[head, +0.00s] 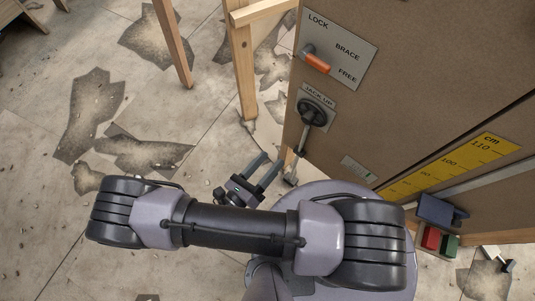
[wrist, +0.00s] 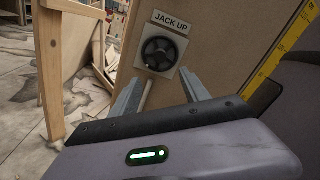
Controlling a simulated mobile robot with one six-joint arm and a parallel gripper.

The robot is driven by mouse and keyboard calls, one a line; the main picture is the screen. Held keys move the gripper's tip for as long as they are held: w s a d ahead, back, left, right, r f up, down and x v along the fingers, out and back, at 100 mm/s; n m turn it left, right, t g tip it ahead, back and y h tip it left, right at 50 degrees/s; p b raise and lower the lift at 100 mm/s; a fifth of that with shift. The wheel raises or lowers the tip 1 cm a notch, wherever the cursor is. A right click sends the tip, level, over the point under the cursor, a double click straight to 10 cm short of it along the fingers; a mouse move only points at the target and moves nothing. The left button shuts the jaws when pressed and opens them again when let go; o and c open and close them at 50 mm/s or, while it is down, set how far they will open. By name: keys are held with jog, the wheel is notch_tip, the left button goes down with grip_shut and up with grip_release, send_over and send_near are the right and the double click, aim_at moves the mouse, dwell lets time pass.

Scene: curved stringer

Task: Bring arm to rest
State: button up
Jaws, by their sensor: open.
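My gripper (head: 265,172) is open and empty, with its two fingers apart in front of the brown panel (head: 413,75). It also shows in the wrist view (wrist: 160,92), its fingers pointing toward the panel. A black round knob (head: 312,112) sits under the label "JACK UP", and in the wrist view the knob (wrist: 160,53) lies beyond the fingertips, apart from them. My arm is folded across the lower middle of the head view.
An orange-handled lever (head: 317,62) is on a LOCK/BRACE/FREE plate. A yellow centimetre scale (head: 450,167) crosses the panel. Wooden posts (head: 243,70) stand left of it. Red (head: 431,239) and green blocks (head: 450,244) are at lower right. Cracked floor (head: 60,200) is open at left.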

dwell(0.4)
jog(key=d+r+n+g+y+b, duration=0.1)
jog(key=r+n+y, duration=0.3)
jog(key=r+n, duration=0.6)
jog(key=d+r+n+g+y+b, duration=0.1)
jog(key=d+r+n+g+y, duration=0.3)
jog(key=r+n, duration=0.6)
jog(key=d+r+n+g+y+b, duration=0.1)
jog(key=d+r+n+g+y, duration=0.1)
jog(key=r+n+y, duration=0.4)
notch_tip(320, 180, up, 5)
jog(key=d+n, duration=0.1)
jog(key=n, duration=0.6)
jog(key=shift+s+n, duration=0.25)
jog(key=shift+n, duration=0.05)
jog(key=shift+c, duration=0.2)
